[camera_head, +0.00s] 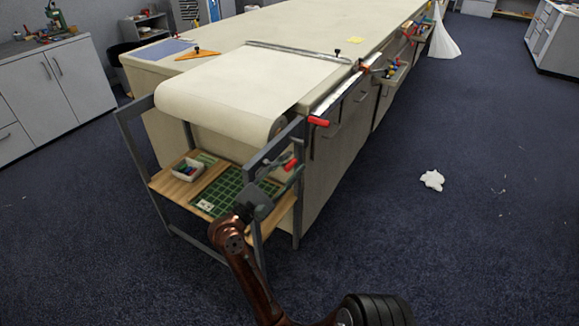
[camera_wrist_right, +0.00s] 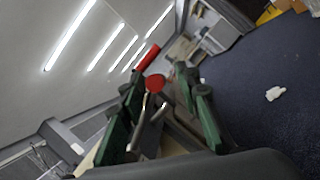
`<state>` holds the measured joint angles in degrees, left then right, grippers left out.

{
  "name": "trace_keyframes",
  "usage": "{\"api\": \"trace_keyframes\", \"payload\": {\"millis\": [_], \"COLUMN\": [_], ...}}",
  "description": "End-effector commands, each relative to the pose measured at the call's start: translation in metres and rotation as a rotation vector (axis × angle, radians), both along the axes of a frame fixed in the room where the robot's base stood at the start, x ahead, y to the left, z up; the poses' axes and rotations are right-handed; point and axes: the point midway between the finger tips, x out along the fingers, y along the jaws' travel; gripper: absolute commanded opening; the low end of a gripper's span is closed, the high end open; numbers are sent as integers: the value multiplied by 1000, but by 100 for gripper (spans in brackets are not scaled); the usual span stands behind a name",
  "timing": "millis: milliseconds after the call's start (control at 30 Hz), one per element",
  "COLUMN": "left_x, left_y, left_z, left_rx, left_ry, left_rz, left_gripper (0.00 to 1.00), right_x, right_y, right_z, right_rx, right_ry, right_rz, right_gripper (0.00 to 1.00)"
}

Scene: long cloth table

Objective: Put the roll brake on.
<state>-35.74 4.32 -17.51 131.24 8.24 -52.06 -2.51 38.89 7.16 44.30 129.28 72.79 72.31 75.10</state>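The cloth roll (camera_head: 215,115) lies across the near end of the long table, in a grey metal frame (camera_head: 135,135). A red-ended lever (camera_head: 291,165) is on the frame's right side, below the roll; I take it for the roll brake. My right gripper (camera_head: 280,172) is at this lever. In the right wrist view the gripper (camera_wrist_right: 158,88) has its green-padded fingers apart. The red knob (camera_wrist_right: 155,83) shows between and just beyond them. I cannot tell whether a finger touches it. My left gripper is not in view.
A red handle (camera_head: 318,121) sticks out at the table's near right corner, above the lever; it also shows in the wrist view (camera_wrist_right: 147,57). A wooden shelf (camera_head: 168,187) below the roll holds a green cutting mat (camera_head: 222,192) and a small white box (camera_head: 187,169). Floor at right is mostly clear.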

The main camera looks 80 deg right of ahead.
Motion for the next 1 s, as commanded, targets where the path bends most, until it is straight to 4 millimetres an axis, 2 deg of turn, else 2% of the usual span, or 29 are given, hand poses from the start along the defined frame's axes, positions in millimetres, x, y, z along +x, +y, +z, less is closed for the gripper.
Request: {"api": "trace_keyframes", "payload": {"millis": [233,500,700,1000], "left_x": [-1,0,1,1], "left_y": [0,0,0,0], "left_z": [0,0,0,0], "left_rx": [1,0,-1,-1], "left_ry": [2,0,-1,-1], "left_rz": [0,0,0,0], "left_gripper": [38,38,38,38], "right_x": [11,44,62,69], "right_y": [14,56,81,92], "right_z": [-5,-23,-33,-38], "right_rx": [0,1,2,0], "right_ry": [0,2,1,0], "right_rz": [3,4,3,1], "right_gripper": [30,30,30,30]}}
